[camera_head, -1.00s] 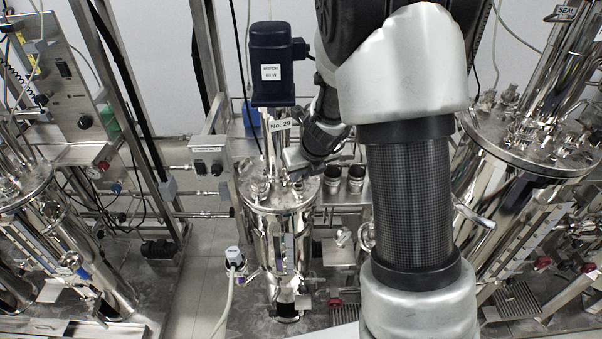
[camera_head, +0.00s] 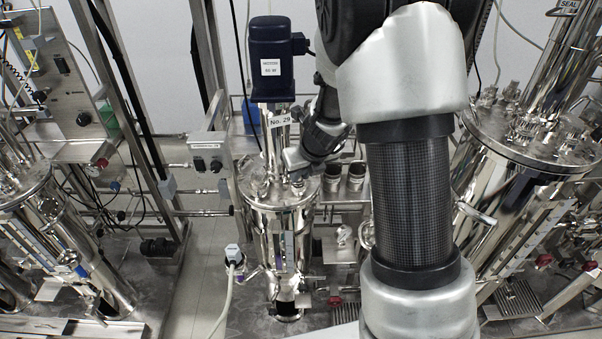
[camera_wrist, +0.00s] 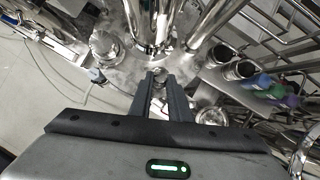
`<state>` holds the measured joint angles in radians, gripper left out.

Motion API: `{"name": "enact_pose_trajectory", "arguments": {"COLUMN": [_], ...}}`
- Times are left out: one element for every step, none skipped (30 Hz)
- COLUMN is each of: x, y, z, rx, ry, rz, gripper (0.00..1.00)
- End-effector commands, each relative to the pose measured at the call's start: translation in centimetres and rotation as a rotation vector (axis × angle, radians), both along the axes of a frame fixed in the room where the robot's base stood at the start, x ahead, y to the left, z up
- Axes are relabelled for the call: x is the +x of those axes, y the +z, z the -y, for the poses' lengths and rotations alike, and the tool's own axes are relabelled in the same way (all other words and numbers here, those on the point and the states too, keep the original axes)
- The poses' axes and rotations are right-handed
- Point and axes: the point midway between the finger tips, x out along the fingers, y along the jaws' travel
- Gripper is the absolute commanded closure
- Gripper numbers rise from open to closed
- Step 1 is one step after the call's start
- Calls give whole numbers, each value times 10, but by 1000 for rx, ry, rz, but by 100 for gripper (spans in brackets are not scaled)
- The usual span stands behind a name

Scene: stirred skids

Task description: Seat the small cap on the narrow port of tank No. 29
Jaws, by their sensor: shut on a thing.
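Tank No. 29 (camera_head: 279,228) is the slim steel vessel at centre in the head view, with its label (camera_head: 279,121) under a blue motor. Its steel lid (camera_wrist: 125,78) fills the upper middle of the wrist view. My gripper (camera_head: 293,178) is over the right part of this lid. In the wrist view my gripper (camera_wrist: 160,76) has its two dark fingers close together, shut on a small shiny metal piece (camera_wrist: 159,72), which looks like the small cap. The narrow port is not clearly seen; the fingers and cap cover the spot below them.
The blue motor (camera_head: 277,58) and its steel column stand close to my gripper. A round glass-like fitting (camera_wrist: 105,44) sits on the lid. Two open dark cups (camera_wrist: 222,53) stand beside the tank. Larger vessels stand left (camera_head: 65,245) and right (camera_head: 520,150).

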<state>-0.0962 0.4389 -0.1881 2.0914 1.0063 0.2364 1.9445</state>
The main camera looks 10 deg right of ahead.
Motion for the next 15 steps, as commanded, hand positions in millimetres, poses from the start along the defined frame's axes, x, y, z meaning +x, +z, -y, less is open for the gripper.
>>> {"name": "enact_pose_trajectory", "arguments": {"x": [0,0,0,0,0,0,0,0,0,0,0,0,0,0,0], "y": [-1,-2,-2,-2,-3,-3,-4,-4,-4,-5,-5,-5,-5,-5,-5], "z": [0,0,0,0,0,0,0,0,0,0,0,0,0,0,0], "rx": [0,0,0,0,0,0,0,0,0,0,0,0,0,0,0], "ry": [0,0,0,0,0,0,0,0,0,0,0,-1,0,0,0], "rz": [0,0,0,0,0,0,0,0,0,0,0,0,0,0,0], "gripper": [100,100,100,100,100,100,100,100,100,100,100,100,100,100,100]}}
